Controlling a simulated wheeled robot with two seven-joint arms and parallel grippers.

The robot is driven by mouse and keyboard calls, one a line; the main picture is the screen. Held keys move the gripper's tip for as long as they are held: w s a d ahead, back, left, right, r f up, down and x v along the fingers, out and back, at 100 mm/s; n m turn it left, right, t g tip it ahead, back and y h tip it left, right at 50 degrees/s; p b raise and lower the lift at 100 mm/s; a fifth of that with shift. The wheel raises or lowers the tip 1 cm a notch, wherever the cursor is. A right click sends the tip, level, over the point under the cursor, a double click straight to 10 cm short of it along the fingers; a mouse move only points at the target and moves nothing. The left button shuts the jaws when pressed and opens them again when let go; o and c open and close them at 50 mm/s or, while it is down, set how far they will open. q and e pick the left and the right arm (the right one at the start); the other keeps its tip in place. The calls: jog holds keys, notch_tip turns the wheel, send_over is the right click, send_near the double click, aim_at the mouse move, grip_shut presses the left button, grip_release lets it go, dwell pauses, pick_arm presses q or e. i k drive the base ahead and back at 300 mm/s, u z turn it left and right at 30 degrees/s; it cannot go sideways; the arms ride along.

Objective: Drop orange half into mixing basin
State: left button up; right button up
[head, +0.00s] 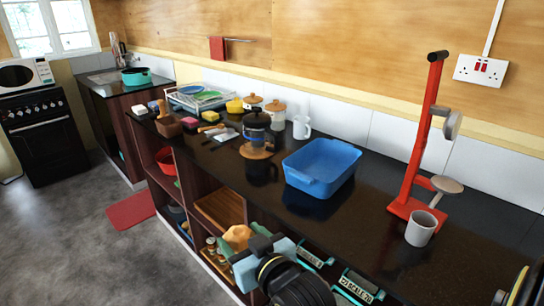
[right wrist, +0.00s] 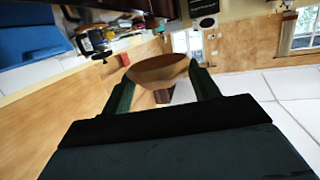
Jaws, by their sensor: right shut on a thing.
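The orange half (head: 237,237) is between the fingers of my right gripper (head: 241,238), in front of the counter's front edge. In the right wrist view the orange half (right wrist: 160,70) shows as a rounded tan-orange piece, with a green finger of my right gripper (right wrist: 162,88) on each side. The mixing basin (head: 312,181) is a blue rectangular tub on the dark counter, up and right of the gripper and apart from it. Its blue side also shows at the upper left of the right wrist view (right wrist: 25,38). My left gripper is not in view.
A French press (head: 257,130) stands on a wooden board left of the basin. A red stand (head: 413,160) and a grey cup (head: 421,228) stand to its right. Open shelves (head: 220,208) lie below the counter (head: 345,220). The counter between basin and cup is clear.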

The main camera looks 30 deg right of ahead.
aim_at(326, 176)
jog(key=z, duration=0.55)
jog(key=i, duration=1.1)
jog(key=z, duration=0.95)
